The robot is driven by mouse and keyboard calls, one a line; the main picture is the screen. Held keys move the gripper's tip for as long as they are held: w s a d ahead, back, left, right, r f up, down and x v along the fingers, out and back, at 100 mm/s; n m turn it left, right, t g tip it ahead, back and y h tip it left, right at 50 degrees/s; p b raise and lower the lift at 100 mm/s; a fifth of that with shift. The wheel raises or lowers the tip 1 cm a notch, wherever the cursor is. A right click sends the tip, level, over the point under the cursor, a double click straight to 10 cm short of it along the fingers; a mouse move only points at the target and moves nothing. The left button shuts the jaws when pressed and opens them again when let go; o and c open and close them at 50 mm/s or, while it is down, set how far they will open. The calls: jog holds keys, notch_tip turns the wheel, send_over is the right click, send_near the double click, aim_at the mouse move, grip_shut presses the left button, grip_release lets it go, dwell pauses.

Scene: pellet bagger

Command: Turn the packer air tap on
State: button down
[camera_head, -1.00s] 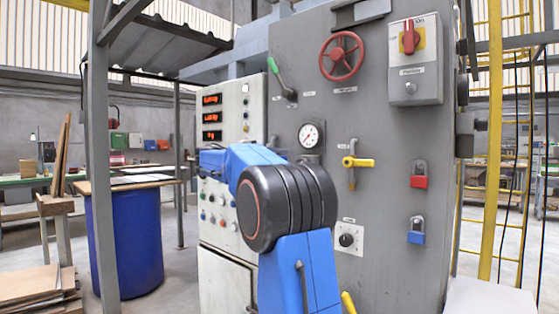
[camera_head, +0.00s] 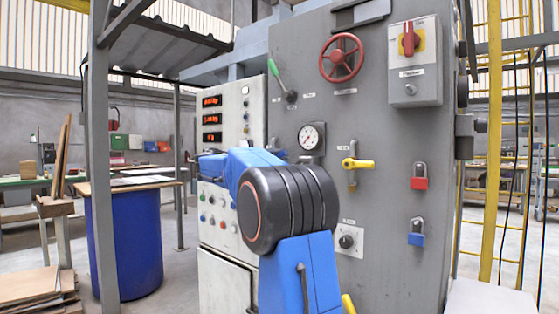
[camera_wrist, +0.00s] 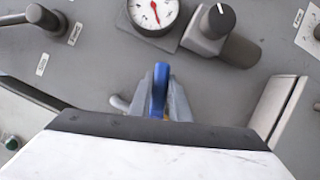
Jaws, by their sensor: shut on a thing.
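In the wrist view, a tap with a blue handle (camera_wrist: 160,84) stands out from the grey panel, below a round gauge. My gripper (camera_wrist: 161,98) is shut on this blue handle, with a grey finger on each side of it. The handle points nearly straight up in this view. A grey stub beside the fingers may be part of the tap's body. The fingers hide most of the tap. In the head view my blue arm hides the gripper and the blue handle. I cannot read the labels, so I cannot tell which tap is the packer air tap.
A gauge (camera_head: 312,136), a yellow tap lever (camera_head: 358,164), a black knob (camera_head: 346,241), a red handwheel (camera_head: 341,58) and red and blue padlocks (camera_head: 417,233) are on the panel. Another black knob (camera_wrist: 218,20) is close to the gripper. A blue drum (camera_head: 125,240) stands left.

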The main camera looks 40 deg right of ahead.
jog(key=n, duration=0.1)
jog(key=r+n+h, duration=0.1)
jog(key=n, duration=0.1)
jog(key=w+n+t, duration=0.1)
jog(key=shift+r+n+h, duration=0.3)
jog(key=shift+r+n, duration=0.1)
jog(key=shift+w+r+n+t+h, duration=0.2)
jog(key=shift+w+r+n, duration=0.05)
jog(key=shift+n, duration=0.6)
jog(key=shift+w+r+n+t+h, duration=0.2)
jog(key=shift+w+n, duration=0.05)
jog(key=shift+n, duration=0.6)
jog(key=c, duration=1.6)
grip_release()
jog(key=shift+a, duration=0.1)
jog(key=shift+c, duration=0.2)
jog(key=v, duration=1.7)
jog(key=shift+f, duration=0.2)
jog(key=shift+a, duration=0.15)
